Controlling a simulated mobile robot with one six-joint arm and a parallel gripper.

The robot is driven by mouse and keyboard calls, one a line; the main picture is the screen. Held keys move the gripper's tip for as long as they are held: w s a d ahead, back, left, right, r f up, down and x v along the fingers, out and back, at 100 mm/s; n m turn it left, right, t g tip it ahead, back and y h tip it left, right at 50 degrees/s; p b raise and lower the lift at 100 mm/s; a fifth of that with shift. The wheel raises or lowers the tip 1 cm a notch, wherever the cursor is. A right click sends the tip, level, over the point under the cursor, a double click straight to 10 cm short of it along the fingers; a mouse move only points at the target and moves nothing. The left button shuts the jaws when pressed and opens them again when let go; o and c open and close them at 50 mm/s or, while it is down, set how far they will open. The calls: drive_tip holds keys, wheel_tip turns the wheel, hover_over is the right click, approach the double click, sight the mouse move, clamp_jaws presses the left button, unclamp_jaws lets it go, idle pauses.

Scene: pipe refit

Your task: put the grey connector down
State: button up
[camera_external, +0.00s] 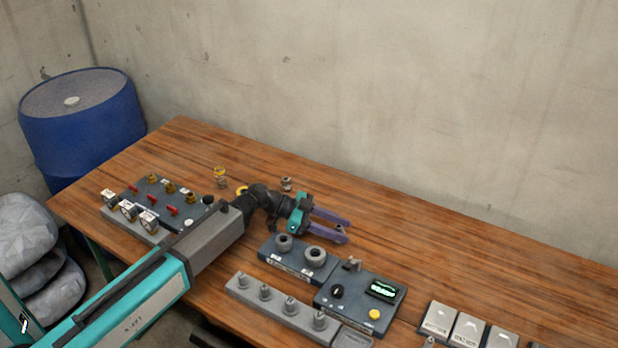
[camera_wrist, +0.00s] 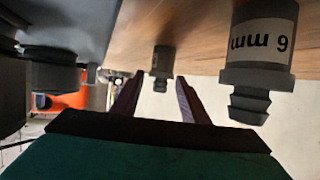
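A small grey connector (camera_wrist: 163,62) stands upright on the wooden table between the tips of my gripper (camera_wrist: 159,80). In the wrist view, which is upside down, gaps show between it and both purple fingers. In the external view my gripper (camera_external: 346,231) is low over the table, fingers apart, and the connector's top (camera_external: 339,227) shows small between them.
A dark block with two round grey fittings (camera_external: 297,262) is close beside my gripper. A panel with a display and yellow button (camera_external: 360,302) and a row of grey pegs (camera_external: 275,305) are nearer. A valve board (camera_external: 165,200) is left. The table's back right is clear.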

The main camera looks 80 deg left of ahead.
drive_tip(key=shift+o, duration=0.2)
drive_tip(key=shift+r, duration=0.2)
drive_tip(key=v, duration=1.2)
drive_tip(key=shift+b, duration=0.35)
idle(0.4)
